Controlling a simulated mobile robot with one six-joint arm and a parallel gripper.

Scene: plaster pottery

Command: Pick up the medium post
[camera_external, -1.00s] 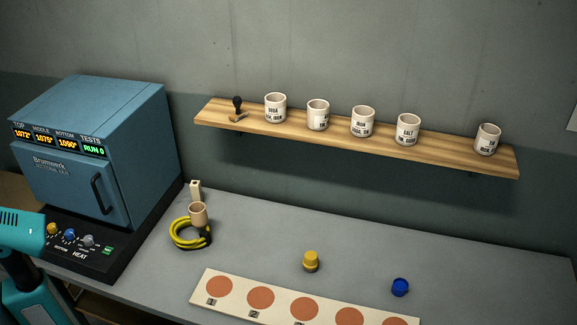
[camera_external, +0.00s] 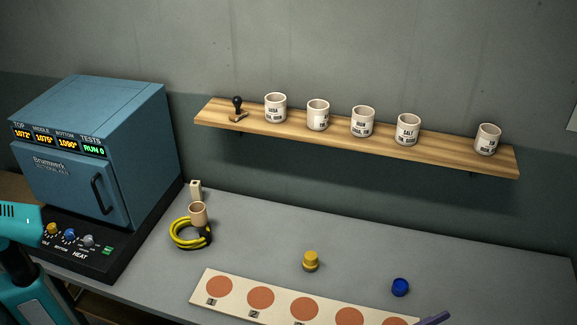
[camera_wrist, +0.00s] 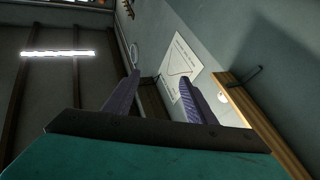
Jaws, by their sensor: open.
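No post is marked as medium, so I cannot tell for sure which thing it is. A short yellow cylinder with a wider base (camera_external: 311,261) stands upright on the grey bench in the external view. A smaller blue one (camera_external: 400,287) stands to its right. A cream upright block (camera_external: 195,190) stands behind a tan cup at the left. My gripper (camera_wrist: 160,76) is open and empty in the wrist view, its two purple fingers apart. In the external view only a purple finger tip (camera_external: 434,318) shows at the bottom edge, right of the board and apart from the yellow and blue pieces.
A cream board with orange discs (camera_external: 238,309) lies at the bench's front. A yellow coil (camera_external: 186,240) lies by the tan cup (camera_external: 198,211). A blue kiln (camera_external: 88,155) stands left. A wall shelf (camera_external: 340,133) holds several labelled cups. The bench's right side is mostly clear.

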